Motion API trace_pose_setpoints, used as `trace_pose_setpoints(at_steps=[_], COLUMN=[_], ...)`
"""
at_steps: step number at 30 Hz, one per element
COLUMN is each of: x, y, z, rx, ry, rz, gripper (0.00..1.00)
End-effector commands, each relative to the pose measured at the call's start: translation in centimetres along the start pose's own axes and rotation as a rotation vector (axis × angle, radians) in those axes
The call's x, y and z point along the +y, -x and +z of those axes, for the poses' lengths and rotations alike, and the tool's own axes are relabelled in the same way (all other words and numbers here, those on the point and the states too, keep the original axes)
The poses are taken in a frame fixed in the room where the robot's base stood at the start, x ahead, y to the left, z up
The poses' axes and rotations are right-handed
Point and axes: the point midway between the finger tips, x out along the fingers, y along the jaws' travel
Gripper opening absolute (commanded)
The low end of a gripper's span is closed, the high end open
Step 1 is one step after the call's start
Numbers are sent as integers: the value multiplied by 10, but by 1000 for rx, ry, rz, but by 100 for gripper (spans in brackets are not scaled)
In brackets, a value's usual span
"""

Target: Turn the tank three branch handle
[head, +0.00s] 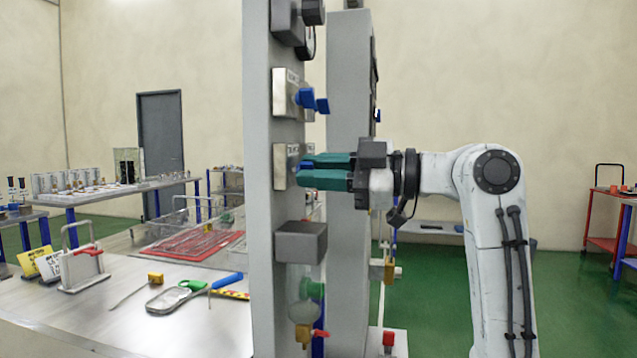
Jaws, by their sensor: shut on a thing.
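The grey upright panel carries metal valve boxes. The lower box (280,166) has a small plate on top whose lettering is too small to read. A blue handle (304,166) on this box shows between the teal fingers of my gripper (308,170). My gripper reaches in from the right and is shut on the blue handle, and the fingers hide most of it. The upper box (285,92) has a similar blue handle (312,101) standing free above my gripper.
A grey block (301,241) sits on the panel below my gripper, above a clear bowl and a red lever (320,333). A second grey column (349,60) stands behind. A steel table (150,325) with tools is at left.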

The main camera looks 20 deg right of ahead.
Motion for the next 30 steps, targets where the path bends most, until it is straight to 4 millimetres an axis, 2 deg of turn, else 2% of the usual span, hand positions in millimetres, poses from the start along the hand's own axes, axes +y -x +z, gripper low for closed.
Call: trace_pose_setpoints(at_steps=[20,21,24,30], x=[-1,-1,0,0], y=[0,0,0,0], z=[1,1,1,0], rx=[-2,-2,-1,-1], ry=[66,66,65,65], rz=[-2,-2,-1,-1], gripper=[0,22,32,32])
